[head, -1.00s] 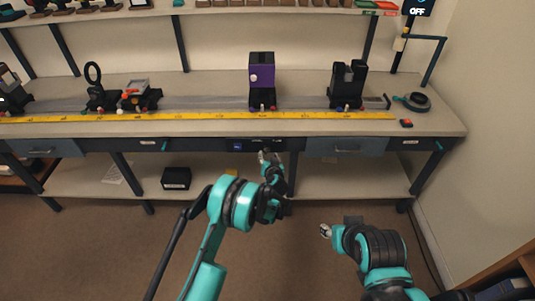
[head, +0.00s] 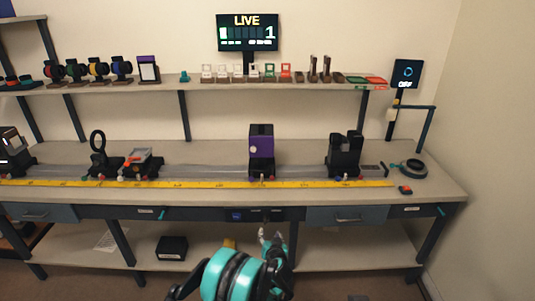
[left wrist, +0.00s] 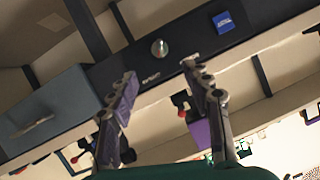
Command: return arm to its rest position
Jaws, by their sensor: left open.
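My left gripper (head: 272,238) is in front of the bench's front edge, below the drawer band, with its arm coming up from the bottom of the head view. It is open and empty. In the left wrist view its two fingers (left wrist: 160,78) stand apart with nothing between them, and the bench's drawer front shows beyond. My right gripper is not in view.
The bench (head: 455,190) carries a yellow ruler (head: 215,184), a purple-faced block (head: 261,145), a black holder (head: 344,155) and other optical mounts. A shelf (head: 215,87) runs above. A black box (head: 172,247) sits on the lower shelf.

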